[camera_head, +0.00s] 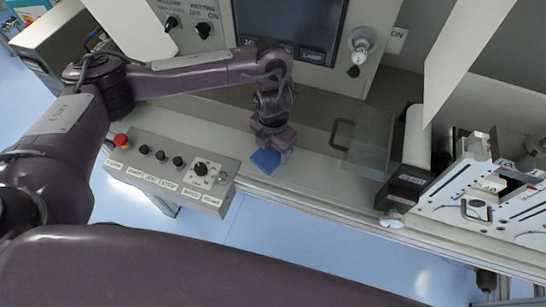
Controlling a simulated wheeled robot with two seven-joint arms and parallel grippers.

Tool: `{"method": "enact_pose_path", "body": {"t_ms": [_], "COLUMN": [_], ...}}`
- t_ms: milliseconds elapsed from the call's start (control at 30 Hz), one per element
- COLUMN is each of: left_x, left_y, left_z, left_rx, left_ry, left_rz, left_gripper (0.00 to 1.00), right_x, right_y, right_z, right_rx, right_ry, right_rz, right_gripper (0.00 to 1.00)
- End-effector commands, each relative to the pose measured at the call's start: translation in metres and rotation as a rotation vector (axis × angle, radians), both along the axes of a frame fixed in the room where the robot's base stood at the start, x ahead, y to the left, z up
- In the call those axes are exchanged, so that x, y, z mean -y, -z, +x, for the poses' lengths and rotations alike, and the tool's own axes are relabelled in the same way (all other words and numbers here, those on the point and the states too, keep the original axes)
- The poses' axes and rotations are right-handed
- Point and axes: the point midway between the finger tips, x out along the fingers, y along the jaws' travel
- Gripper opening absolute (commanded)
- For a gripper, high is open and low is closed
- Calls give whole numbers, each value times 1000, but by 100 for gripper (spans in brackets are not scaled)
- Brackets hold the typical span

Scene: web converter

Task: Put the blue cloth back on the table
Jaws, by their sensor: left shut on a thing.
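The blue cloth (266,161) shows as a small blue patch just below my left gripper (274,146). The gripper points down over the grey ledge of the machine and is shut on the cloth. Most of the cloth is hidden by the gripper. I cannot tell whether the cloth touches the ledge (315,180) or hangs just above it. My right gripper is not in view. No separate table can be clearly made out.
A control box (170,170) with knobs and a red button (121,140) stands left of the gripper. A clear panel with a handle (370,140) and a white plate mechanism (480,195) are to the right. A screen (290,25) is behind. Blue floor lies in front.

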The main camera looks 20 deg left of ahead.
Motion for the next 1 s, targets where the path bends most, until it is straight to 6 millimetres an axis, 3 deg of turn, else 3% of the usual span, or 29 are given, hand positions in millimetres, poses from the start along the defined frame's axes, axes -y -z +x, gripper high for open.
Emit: {"method": "enact_pose_path", "body": {"t_ms": [400, 800, 833, 1000], "left_x": [0, 0, 0, 0], "left_y": [45, 52, 51, 50], "left_z": [0, 0, 0, 0], "left_rx": [-1, 1, 1, 1], "left_ry": [-1, 1, 1, 1], "left_rz": [0, 0, 0, 0], "left_gripper": [41, 41, 64, 84], "right_x": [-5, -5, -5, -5], "right_y": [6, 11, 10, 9], "right_z": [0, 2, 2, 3], "right_rx": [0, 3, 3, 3], "right_ry": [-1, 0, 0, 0], "right_rz": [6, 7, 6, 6], "right_gripper": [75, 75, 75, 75]}}
